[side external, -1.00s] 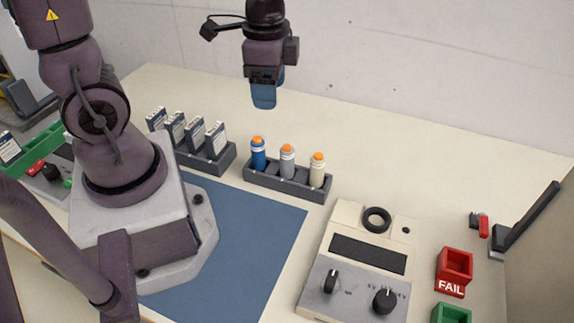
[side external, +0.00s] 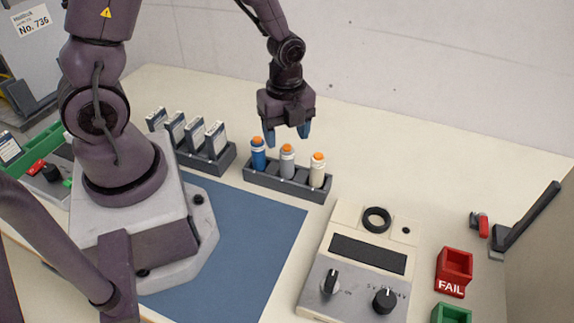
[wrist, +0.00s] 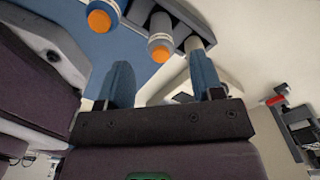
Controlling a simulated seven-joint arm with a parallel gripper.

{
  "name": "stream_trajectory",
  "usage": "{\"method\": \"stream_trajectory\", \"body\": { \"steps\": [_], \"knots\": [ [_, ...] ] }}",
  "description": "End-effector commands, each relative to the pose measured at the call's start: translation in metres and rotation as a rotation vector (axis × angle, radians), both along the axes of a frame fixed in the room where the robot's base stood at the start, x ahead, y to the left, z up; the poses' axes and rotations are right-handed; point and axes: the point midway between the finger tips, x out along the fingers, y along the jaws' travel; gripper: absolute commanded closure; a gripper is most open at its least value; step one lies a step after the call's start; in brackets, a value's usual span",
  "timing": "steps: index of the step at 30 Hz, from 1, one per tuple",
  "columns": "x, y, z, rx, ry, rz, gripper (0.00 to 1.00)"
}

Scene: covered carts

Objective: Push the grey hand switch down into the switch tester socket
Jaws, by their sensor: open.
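The grey hand switch (side external: 287,164), with an orange top, stands upright in the middle of the dark rack (side external: 258,182). A blue switch (side external: 258,156) is on its left and a cream one (side external: 318,172) on its right. My gripper (side external: 287,134) is open and empty, pointing down just above the grey switch, with its blue fingers to either side. In the wrist view, an orange-topped switch (wrist: 160,28) shows between the spread fingers (wrist: 161,82). The switch tester (side external: 350,212) stands at the right, with a black ring socket (side external: 377,219) at its top.
A red FAIL bin (side external: 455,268) and a green bin (side external: 451,313) are right of the tester. A blue mat (side external: 245,235) lies in front. Bare table lies between rack and tester.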

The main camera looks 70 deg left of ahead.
Motion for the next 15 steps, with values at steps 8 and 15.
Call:
{"method": "stream_trajectory", "body": {
  "steps": [8,15],
  "knots": [
    [-0.001,-0.002,-0.028,0.0,0.005,0.0,0.39],
    [0.0,-0.002,-0.054,0.0,0.001,0.002,0.39]
  ]
}}
